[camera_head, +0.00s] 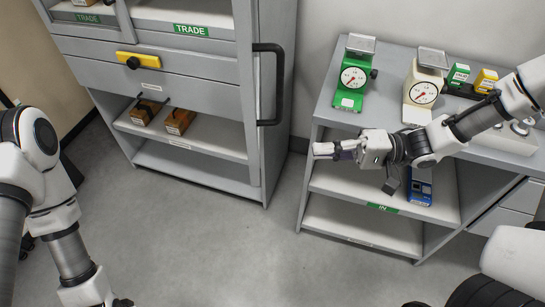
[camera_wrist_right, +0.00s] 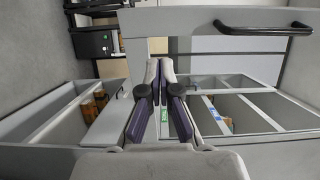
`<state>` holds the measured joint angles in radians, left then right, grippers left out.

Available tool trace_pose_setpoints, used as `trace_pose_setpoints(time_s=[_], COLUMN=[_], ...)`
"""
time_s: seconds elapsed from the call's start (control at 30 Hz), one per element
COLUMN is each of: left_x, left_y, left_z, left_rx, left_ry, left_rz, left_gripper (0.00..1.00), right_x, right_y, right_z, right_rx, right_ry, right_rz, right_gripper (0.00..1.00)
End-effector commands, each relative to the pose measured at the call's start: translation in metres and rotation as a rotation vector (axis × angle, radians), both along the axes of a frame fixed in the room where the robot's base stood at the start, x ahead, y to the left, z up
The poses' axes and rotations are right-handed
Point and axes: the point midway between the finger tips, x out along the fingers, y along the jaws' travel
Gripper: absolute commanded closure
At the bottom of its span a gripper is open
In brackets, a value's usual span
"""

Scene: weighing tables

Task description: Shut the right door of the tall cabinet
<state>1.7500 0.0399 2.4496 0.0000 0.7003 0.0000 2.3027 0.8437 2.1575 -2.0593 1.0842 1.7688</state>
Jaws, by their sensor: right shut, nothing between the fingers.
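The tall grey cabinet (camera_head: 158,77) stands at the left in the head view, its shelves showing. Its right door (camera_head: 248,95) stands open, swung out toward me and seen nearly edge-on, with a black bar handle (camera_head: 278,85) on its outer face. In the right wrist view a grey panel (camera_wrist_right: 180,22) with a black bar handle (camera_wrist_right: 262,29) crosses the top. My right gripper (camera_head: 318,150) is shut and empty, pointing left, to the right of the door and apart from it. It also shows in the wrist view (camera_wrist_right: 160,66). My left gripper (camera_head: 122,302) barely shows at the bottom edge; its fingers are mostly hidden.
A grey table (camera_head: 325,105) at the right bears a green scale (camera_head: 349,100), a cream scale (camera_head: 418,115) and small green and yellow items. A blue device (camera_head: 420,188) lies on its shelf. Brown boxes (camera_head: 178,122) sit low in the cabinet. Floor between is clear.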

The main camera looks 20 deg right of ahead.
Motion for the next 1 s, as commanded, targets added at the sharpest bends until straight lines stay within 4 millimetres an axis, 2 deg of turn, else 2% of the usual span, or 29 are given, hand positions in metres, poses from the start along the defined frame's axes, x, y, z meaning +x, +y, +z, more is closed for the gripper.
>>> trace_pose_setpoints(time_s=[0.07,0.3,0.5,0.67,1.0], left_x=[0.000,0.000,0.000,0.000,0.000], left_y=[0.000,0.000,0.000,0.000,0.000], left_z=[-0.007,-0.007,-0.001,0.000,-0.001], left_rx=[0.000,0.000,0.000,0.000,0.000], left_ry=[0.001,0.001,0.000,0.001,0.001], left_rz=[0.000,0.000,0.000,0.000,0.000], left_gripper=[0.64,0.64,0.64,0.64,0.64], right_x=[0.003,0.014,0.022,0.025,0.025], right_y=[0.018,0.064,0.092,0.100,0.101], right_z=[-0.004,-0.002,0.000,-0.001,-0.001], right_rx=[-0.007,-0.007,-0.006,-0.004,-0.003], right_ry=[0.004,0.004,0.002,0.002,0.002], right_rz=[0.006,0.006,0.003,-0.001,-0.003], right_gripper=[1.00,1.00,1.00,1.00,1.00])
